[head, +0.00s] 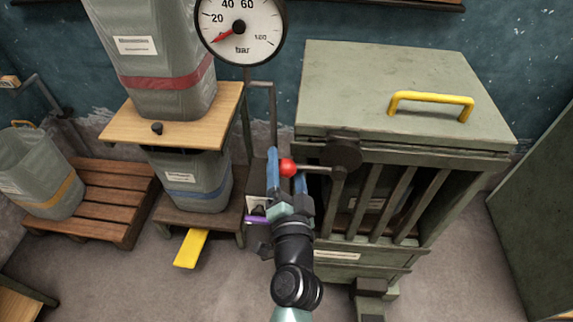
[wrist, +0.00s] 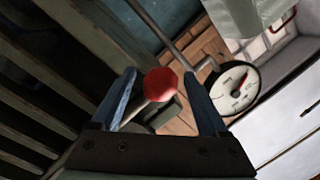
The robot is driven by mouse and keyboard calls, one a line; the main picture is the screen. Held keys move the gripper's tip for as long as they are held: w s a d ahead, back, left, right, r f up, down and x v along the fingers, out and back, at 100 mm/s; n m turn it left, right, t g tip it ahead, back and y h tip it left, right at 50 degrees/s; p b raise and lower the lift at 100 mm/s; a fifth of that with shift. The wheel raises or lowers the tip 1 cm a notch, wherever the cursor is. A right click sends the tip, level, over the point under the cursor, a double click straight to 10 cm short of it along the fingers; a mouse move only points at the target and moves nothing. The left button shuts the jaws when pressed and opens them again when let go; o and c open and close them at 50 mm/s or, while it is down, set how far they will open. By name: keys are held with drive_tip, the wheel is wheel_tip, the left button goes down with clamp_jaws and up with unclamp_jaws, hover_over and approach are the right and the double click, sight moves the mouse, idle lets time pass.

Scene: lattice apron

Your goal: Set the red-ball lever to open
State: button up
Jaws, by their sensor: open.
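The red ball (head: 288,167) is on the end of a grey lever rod (head: 314,170). The rod runs left from a dark round pivot on the front of the green slatted cabinet (head: 310,112). My gripper (head: 286,160) is open, with its two blue fingers on either side of the ball. No open or shut marking for the lever can be read.
A pressure gauge (head: 240,28) hangs at the back. Grey bins stand on a wooden shelf (head: 120,125) and a pallet (head: 105,190) to the left. A yellow handle (head: 430,98) is on the cabinet top. A green panel (head: 535,200) stands at right, with clear floor before it.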

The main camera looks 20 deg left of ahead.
drive_tip(key=c, duration=1.2)
clamp_jaws()
drive_tip(key=shift+w+r, duration=0.1)
drive_tip(key=shift+r, duration=0.2)
